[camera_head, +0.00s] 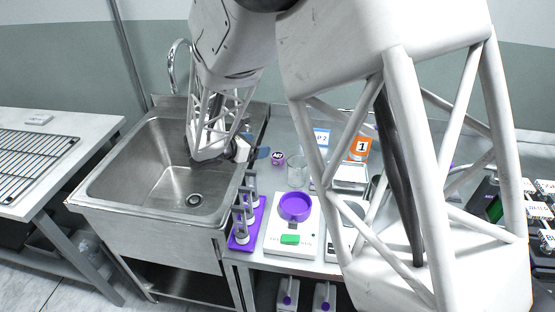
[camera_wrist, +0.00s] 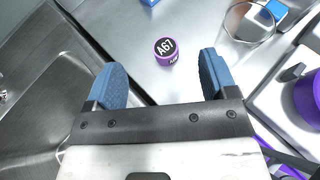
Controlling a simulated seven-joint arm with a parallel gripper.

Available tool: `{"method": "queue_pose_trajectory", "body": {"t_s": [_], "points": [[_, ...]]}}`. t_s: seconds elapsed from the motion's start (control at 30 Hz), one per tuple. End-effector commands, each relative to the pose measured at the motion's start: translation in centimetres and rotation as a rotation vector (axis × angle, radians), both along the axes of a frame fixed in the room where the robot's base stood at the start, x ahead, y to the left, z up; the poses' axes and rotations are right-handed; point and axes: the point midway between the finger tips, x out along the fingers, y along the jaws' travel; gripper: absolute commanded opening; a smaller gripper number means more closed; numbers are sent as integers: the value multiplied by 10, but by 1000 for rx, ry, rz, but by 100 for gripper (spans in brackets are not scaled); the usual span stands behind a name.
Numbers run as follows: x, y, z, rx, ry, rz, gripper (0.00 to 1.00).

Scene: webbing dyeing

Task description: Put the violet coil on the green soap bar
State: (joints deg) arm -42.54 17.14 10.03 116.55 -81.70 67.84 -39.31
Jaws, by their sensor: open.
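A small violet round piece with a black top marked A67 (camera_head: 278,158) stands on the steel counter right of the sink; it looks like the violet coil. In the wrist view it (camera_wrist: 165,51) lies just beyond my fingertips, roughly centred between them and not touching either. My gripper (camera_wrist: 160,78) is open and empty, its two blue fingers apart. In the head view my gripper (camera_head: 260,153) is by the sink's right edge, left of the coil. A flat green block (camera_head: 290,239), seemingly the green soap bar, is at the front of a white device.
A violet round dish (camera_head: 295,207) sits on the white device (camera_head: 277,247). A violet rack (camera_head: 243,238) with upright grey pieces stands left of it. A glass beaker (camera_head: 297,171) is right of the coil. The sink (camera_head: 150,165) is open at left.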

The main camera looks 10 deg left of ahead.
Motion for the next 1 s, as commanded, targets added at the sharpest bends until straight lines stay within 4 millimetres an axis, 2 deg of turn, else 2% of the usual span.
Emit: {"method": "queue_pose_trajectory", "body": {"t_s": [0.27, 0.77, 1.0], "points": [[0, 0, 37, 2, -1, 0, 79], [12, -33, 23, 182, 145, -233, 79], [23, -50, 17, 383, 261, -420, 79]]}}
